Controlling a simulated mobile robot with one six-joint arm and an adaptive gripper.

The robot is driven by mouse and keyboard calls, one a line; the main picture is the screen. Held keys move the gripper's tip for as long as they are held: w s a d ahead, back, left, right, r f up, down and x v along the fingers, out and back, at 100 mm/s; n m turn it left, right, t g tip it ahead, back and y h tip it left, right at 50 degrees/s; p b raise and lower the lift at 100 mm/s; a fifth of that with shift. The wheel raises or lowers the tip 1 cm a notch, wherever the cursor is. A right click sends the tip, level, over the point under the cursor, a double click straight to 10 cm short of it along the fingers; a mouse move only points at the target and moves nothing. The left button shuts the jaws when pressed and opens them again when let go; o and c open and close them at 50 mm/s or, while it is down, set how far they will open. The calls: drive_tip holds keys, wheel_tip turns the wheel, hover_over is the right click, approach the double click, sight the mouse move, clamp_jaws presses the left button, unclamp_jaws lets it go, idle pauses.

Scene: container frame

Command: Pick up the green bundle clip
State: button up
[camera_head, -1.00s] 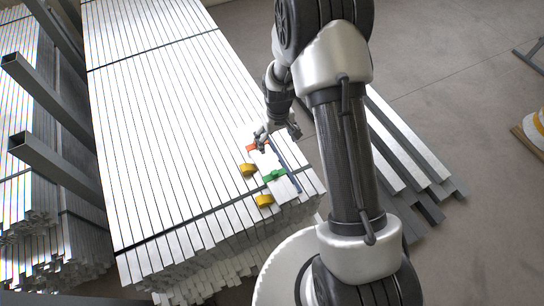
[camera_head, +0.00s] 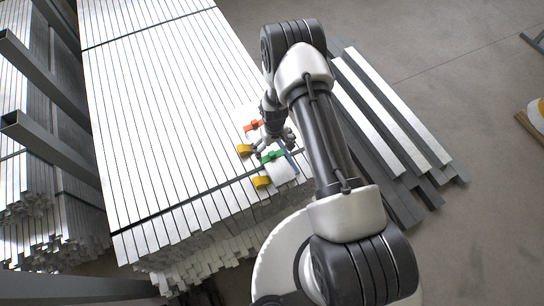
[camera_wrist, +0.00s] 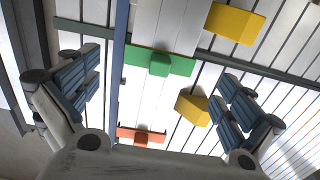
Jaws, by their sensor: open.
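In the wrist view the green clip (camera_wrist: 159,62) is upper centre, beyond the fingertips and between the two fingers' lines. My gripper (camera_head: 277,140) is open and empty above the stack, just behind the green clip in the head view. Its two blue-padded fingers (camera_wrist: 158,84) are spread wide in the wrist view. The arm partly covers the stack's right edge.
Yellow clips (camera_head: 244,150) and (camera_wrist: 235,22) sit close by, as does an orange clip (camera_head: 252,126). A dark blue bar (camera_wrist: 119,70) runs beside the green clip. Upright grey posts (camera_head: 40,145) stand left. Loose beams (camera_head: 385,115) lie right.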

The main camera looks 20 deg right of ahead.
sight(273, 155)
drive_tip(key=shift+a+f+b, duration=0.15)
drive_tip(key=shift+f+b, duration=0.75)
drive_tip(key=shift+f, duration=1.9)
